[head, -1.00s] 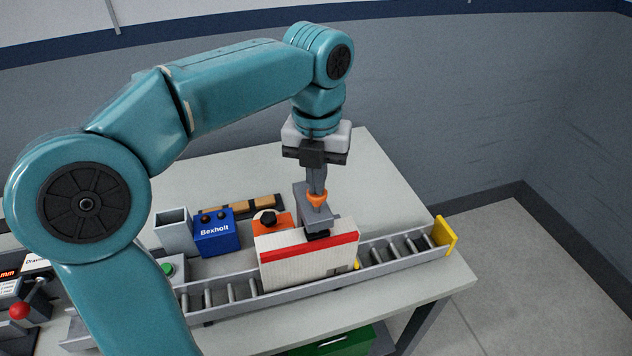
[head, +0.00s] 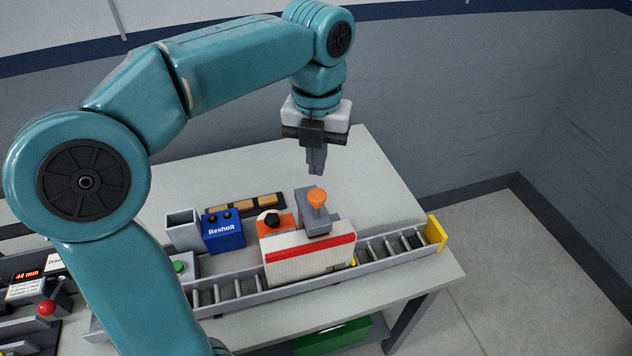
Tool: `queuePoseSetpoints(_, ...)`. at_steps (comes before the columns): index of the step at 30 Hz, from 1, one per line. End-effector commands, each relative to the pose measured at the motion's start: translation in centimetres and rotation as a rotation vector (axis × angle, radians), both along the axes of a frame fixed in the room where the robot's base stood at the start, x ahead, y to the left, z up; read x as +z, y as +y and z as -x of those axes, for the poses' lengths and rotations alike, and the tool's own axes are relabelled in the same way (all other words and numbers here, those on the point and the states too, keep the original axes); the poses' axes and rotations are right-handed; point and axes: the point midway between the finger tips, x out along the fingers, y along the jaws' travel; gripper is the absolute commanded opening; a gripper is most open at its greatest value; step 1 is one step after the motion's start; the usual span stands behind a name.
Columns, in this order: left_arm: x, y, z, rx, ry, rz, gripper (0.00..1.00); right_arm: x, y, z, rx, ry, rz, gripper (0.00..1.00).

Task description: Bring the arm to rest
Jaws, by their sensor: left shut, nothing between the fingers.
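My left gripper (head: 316,172) is shut and empty. It points down and hangs a little above a grey block with an orange knob (head: 317,198). The gripper and the knob look apart. The grey block stands at a white box with a red stripe (head: 308,262), which sits on a roller conveyor (head: 400,243). My left arm arches in from the left and covers part of the bench. My right gripper is not in view.
A blue Bexholt box (head: 223,232), a grey open bin (head: 183,230) and a dark tray (head: 245,205) with tan pieces stand behind the conveyor. A yellow end stop (head: 436,233) closes its right end. A red-knobbed device (head: 47,307) is at left. The bench's back right is bare.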

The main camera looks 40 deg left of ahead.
Motion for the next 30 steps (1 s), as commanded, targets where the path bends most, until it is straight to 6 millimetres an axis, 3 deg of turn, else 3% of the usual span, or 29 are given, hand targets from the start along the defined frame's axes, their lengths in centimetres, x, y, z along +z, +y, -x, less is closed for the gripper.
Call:
queuePoseSetpoints(7,2.1,0.0,0.0,0.0,-0.002,0.0,0.0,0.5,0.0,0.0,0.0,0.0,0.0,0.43)
queuePoseSetpoints(30,2.1,0.0,0.2,0.0,-0.001,0.0,0.0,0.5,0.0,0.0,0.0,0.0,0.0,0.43)
